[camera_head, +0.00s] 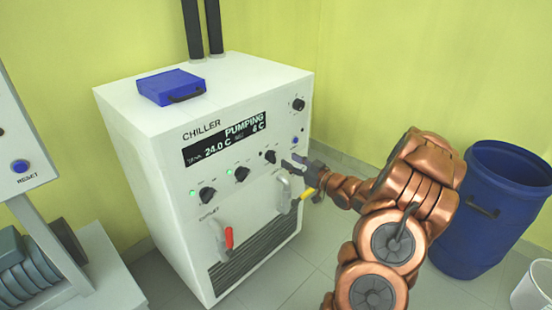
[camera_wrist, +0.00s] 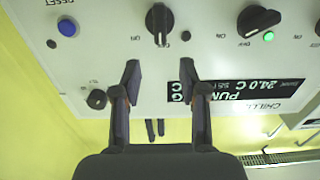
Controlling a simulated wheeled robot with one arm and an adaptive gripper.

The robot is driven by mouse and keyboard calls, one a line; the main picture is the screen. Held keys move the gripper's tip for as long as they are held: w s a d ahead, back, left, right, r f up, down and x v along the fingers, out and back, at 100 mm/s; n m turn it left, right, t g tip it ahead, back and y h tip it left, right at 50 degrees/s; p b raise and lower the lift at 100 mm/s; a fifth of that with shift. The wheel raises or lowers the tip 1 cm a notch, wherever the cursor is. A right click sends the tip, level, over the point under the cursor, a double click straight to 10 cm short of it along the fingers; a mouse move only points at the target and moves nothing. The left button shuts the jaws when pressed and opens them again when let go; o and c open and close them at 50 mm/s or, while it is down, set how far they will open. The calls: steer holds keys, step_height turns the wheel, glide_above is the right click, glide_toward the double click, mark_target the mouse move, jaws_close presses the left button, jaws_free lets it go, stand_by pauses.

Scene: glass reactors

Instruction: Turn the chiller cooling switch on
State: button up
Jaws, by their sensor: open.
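The white chiller (camera_head: 140,180) has a row of black rotary knobs under its display (camera_head: 224,139), which reads PUMPING, 24.0 C and 6 C. The right knob of the row (camera_head: 270,157) has a dark lamp beside it; its label is too small to read. In the wrist view, upside down, this knob (camera_wrist: 158,24) stands with its grip line vertical in the picture. My gripper (camera_head: 294,162) is open and empty, just right of that knob in the head view. In the wrist view its fingertips (camera_wrist: 160,68) straddle the knob's line, apart from it.
Two other knobs, left (camera_head: 207,194) and middle (camera_head: 241,174), have lit green lamps. A small knob (camera_head: 298,104) and a blue button (camera_head: 295,140) sit at the panel's right. Red (camera_head: 228,238) and yellow (camera_head: 306,193) valve handles stick out below. A blue barrel (camera_head: 470,240) stands right.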

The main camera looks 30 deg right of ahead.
mark_target(275, 153)
steer(key=shift+x, duration=3.85)
steer(key=shift+c, duration=0.2)
jaws_close()
